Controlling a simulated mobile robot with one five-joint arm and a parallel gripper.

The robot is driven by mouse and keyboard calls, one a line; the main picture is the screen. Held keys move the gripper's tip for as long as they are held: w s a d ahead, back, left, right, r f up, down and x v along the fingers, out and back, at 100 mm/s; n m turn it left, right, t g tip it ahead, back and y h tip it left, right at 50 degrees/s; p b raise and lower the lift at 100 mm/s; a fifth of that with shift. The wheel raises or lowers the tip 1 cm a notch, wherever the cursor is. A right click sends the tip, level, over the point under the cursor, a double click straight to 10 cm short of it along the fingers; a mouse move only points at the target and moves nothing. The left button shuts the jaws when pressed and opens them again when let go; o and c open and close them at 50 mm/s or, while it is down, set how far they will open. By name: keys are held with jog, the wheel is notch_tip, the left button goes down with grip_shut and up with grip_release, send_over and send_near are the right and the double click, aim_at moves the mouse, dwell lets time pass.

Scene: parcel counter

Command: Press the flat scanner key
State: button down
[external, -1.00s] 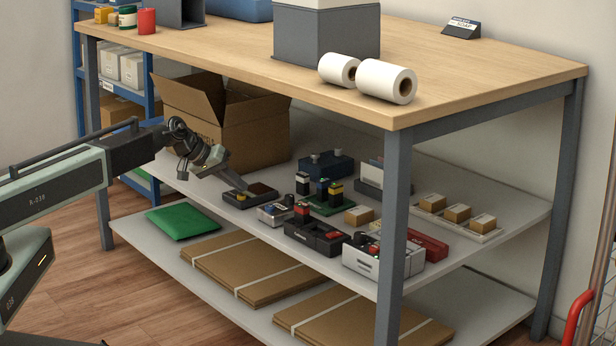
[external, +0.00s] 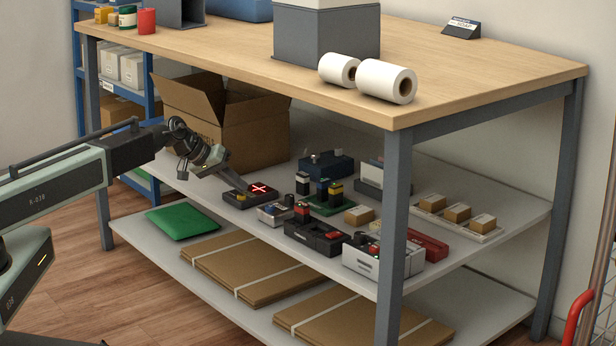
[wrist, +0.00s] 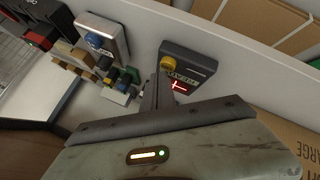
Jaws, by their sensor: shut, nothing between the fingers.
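A dark, flat device (external: 238,199) lies on the middle shelf near its front edge, with a glowing red cross on its dark panel. In the wrist view the same device (wrist: 207,63) shows a round yellow button (wrist: 167,63), white lettering and the red cross (wrist: 180,86). My gripper (external: 243,189) is shut and empty, pointing down at the device. In the wrist view its fingertips (wrist: 158,82) lie close to the yellow button and left of the cross. I cannot tell whether they touch the device. The fingers and wrist hide part of it.
Several other small devices and blocks crowd the shelf to the right. An open cardboard box (external: 222,125) stands behind my gripper. The wooden counter top (external: 440,65) overhangs the shelf, with a metal leg (external: 393,220) in front.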

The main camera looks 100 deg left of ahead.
aim_at(238, 196)
notch_tip(238, 196, up, 6)
jog(key=p, duration=0.6)
jog(key=shift+r, duration=0.1)
